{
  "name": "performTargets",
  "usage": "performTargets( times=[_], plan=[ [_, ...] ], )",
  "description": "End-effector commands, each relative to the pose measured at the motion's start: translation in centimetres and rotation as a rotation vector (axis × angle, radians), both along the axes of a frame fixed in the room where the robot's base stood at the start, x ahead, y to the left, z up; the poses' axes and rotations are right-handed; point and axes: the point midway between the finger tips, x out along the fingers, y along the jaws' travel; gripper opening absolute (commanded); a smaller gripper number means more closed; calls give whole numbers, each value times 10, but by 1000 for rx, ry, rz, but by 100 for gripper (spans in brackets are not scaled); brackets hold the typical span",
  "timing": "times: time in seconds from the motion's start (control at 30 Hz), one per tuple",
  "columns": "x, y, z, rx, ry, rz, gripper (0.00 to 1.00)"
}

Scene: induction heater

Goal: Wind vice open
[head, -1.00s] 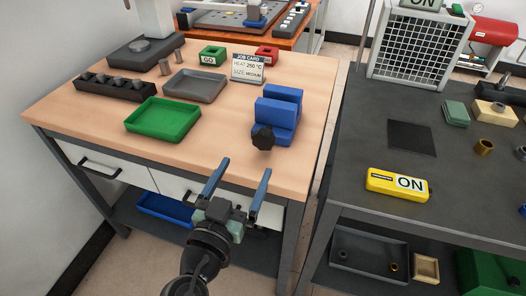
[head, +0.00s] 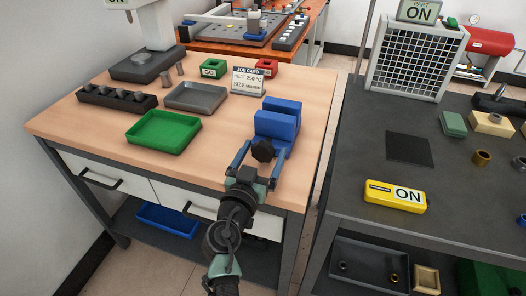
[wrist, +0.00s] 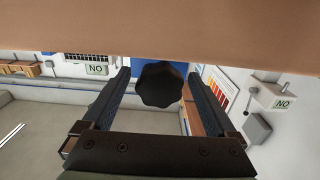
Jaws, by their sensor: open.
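The blue vice (head: 278,124) stands near the front right of the wooden bench. Its black lobed knob (head: 263,150) faces the front edge. My gripper (head: 258,158) is open, with its two fingers reaching toward the knob from the front. In the wrist view the knob (wrist: 159,84) shows between the two spread fingers (wrist: 160,100), with a gap on each side. It looks apart from both fingers.
On the bench (head: 215,145) are a green tray (head: 163,131), a grey tray (head: 196,96) and a job card (head: 248,81). A dark table (head: 370,170) to the right holds a yellow ON device (head: 395,196). The bench fills the wrist view's top.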

Motion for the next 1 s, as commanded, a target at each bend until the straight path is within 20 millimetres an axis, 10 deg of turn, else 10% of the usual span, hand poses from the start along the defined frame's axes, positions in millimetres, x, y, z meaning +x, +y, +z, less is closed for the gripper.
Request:
performTargets(
  times=[0.3, 0.77, 1.0],
  plan=[
    [2, -1, 0, -1, 1, 0, 91],
    [1, 0, 0, -1, 0, 0, 8],
    [1, -1, -1, -21, 8, 0, 8]
  ],
)
